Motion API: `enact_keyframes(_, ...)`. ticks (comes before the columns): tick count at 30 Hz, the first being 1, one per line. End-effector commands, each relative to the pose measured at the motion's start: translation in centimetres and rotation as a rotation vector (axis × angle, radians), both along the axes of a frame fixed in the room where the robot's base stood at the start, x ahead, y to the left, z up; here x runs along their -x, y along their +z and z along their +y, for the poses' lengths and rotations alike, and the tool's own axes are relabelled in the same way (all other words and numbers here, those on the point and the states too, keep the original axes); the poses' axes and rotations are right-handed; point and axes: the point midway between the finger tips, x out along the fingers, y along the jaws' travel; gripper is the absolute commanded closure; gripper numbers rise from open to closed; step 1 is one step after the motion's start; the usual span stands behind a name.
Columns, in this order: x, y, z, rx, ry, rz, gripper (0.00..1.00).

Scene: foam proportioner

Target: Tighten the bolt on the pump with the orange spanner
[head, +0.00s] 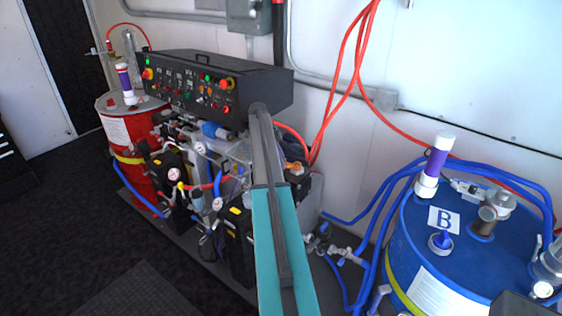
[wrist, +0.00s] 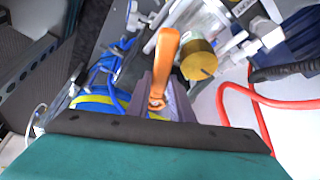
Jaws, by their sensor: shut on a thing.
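The orange spanner (wrist: 164,52) shows in the wrist view. Its lower end sits between the dark jaws of my gripper (wrist: 158,101), which are shut on it. Its other end points up the picture, beside a brass-coloured round fitting (wrist: 198,62). I cannot tell whether the spanner touches that fitting. In the head view my arm reaches over the pump unit (head: 215,165), and my gripper cannot be made out there. A small orange part (head: 295,168) shows right of my arm, but I cannot tell whether it is the spanner. I cannot pick out the bolt.
A black control panel (head: 205,85) stands above the pump. A red drum (head: 118,125) is at left, and a blue drum (head: 410,245) marked B is at right. A red hose (wrist: 262,104) and blue hoses (wrist: 100,82) run near my gripper. Dark floor (head: 60,225) is open at left.

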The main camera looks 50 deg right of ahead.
Motion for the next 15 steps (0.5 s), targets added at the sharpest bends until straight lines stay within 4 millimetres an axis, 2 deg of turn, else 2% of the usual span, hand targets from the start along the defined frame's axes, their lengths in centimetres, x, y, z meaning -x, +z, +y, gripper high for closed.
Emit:
enact_keyframes(1, 0.35, 0.13, -0.50, 0.012, 0.004, 0.005, 1.00)
enact_keyframes(15, 0.19, 0.12, 0.15, 0.011, 0.065, 0.005, 1.00)
